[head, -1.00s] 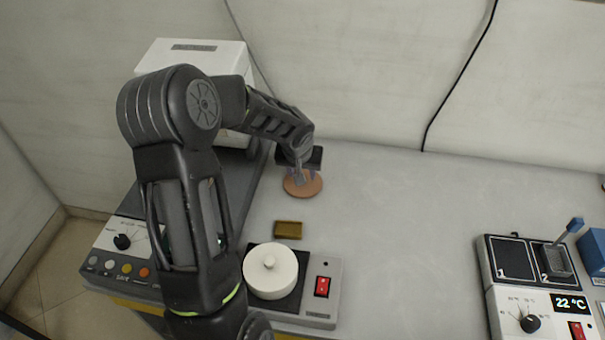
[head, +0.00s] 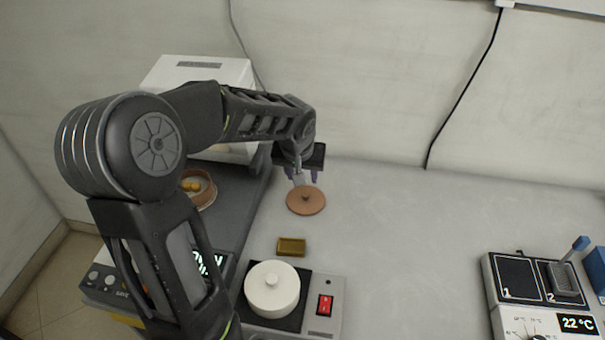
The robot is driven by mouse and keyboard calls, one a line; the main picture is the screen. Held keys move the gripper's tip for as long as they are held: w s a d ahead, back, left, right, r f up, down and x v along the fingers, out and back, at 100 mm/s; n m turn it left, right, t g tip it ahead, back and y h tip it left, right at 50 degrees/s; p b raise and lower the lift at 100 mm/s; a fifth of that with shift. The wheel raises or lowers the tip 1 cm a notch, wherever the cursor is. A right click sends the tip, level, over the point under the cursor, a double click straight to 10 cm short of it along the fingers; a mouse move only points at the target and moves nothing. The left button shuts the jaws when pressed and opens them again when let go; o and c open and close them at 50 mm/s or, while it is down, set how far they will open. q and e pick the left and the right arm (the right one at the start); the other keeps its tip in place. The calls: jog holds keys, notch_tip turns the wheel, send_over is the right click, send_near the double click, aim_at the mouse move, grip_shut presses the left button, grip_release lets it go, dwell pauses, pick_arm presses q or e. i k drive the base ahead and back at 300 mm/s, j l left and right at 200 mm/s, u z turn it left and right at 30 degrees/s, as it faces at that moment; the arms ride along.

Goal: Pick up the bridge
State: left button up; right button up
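No object in view is clearly recognisable as a bridge. A small brass-coloured rectangular block (head: 291,246) lies on the grey counter, behind the white lidded pot. A round copper-brown lid (head: 305,202) with a small knob lies flat behind the block. My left gripper (head: 302,175) hangs just behind and above the lid, pointing down. Its fingertips look apart with nothing between them, and the lid's knob shows clear of them. My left arm covers part of the left side. My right gripper is not in view.
A round steamer (head: 205,190) with yellow buns sits on the dark surface at left. A numbered two-pad device (head: 515,278) stands at right. The counter's middle (head: 410,240) is clear.

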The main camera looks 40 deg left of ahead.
aim_at(195, 187)
jog(key=k, duration=1.5)
